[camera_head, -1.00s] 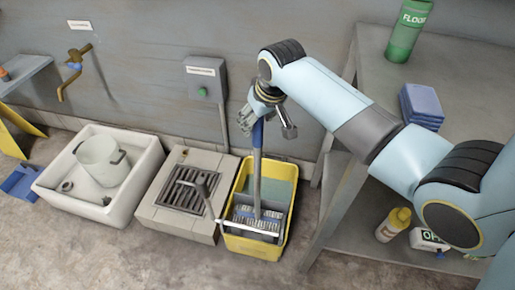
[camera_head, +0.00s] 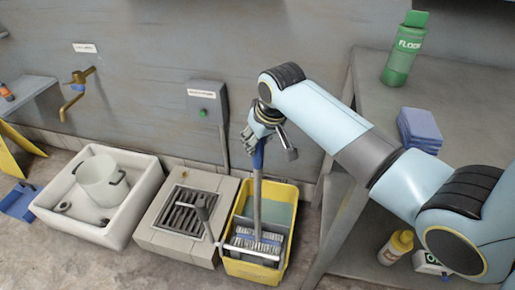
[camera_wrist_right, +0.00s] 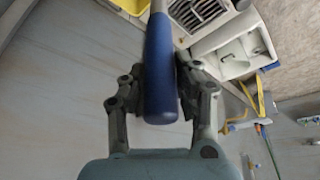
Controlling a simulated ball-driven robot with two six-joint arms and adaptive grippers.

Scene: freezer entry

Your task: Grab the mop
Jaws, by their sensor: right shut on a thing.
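The mop (camera_head: 257,205) stands nearly upright in the yellow bucket (camera_head: 250,270), its grey shaft rising from the wringer to a blue grip. My right gripper (camera_head: 257,140) is at the top of the handle, shut on the blue grip. In the right wrist view the blue grip (camera_wrist_right: 162,65) lies between the two fingers of the right gripper (camera_wrist_right: 160,82). The mop head is hidden in the bucket and wringer. My left gripper is in neither view.
A floor drain (camera_head: 185,211) and a white basin (camera_head: 125,220) with a pot (camera_head: 101,182) lie left of the bucket. A grey shelf (camera_head: 372,88) with a green bottle (camera_head: 404,50) and blue cloths (camera_head: 419,128) stands close on the right.

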